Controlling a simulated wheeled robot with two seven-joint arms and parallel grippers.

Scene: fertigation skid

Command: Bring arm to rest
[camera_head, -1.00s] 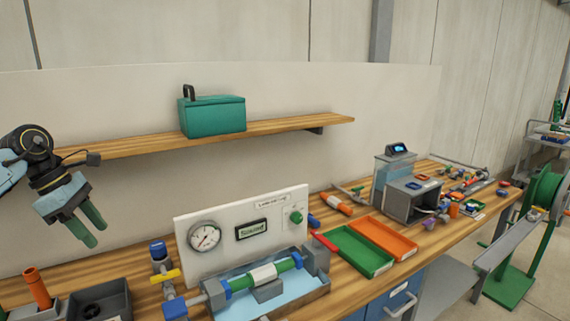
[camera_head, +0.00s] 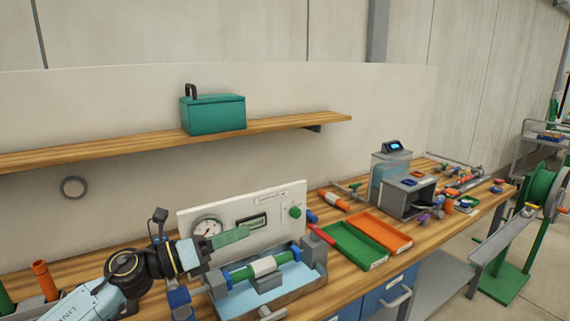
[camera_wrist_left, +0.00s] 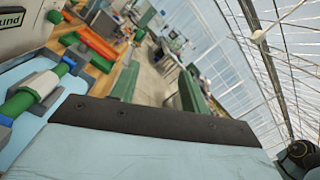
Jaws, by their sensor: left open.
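My left gripper (camera_head: 232,237) is in front of the gauge panel (camera_head: 290,208) in the head view, its green fingers pointing right. Its arm comes in from the lower left. In the left wrist view its two green fingers (camera_wrist_left: 158,88) stand apart with nothing between them, so it is open and empty. The gripper overlaps part of the panel below the dial gauge (camera_head: 206,227); I cannot tell whether it touches. My right gripper is not in view.
The trough with a green and white pipe (camera_head: 262,266) lies close below the gripper. A green tray (camera_head: 352,246) and an orange tray (camera_head: 392,232) stand to the right. A wooden shelf (camera_head: 120,148) with a teal box (camera_head: 214,115) runs above.

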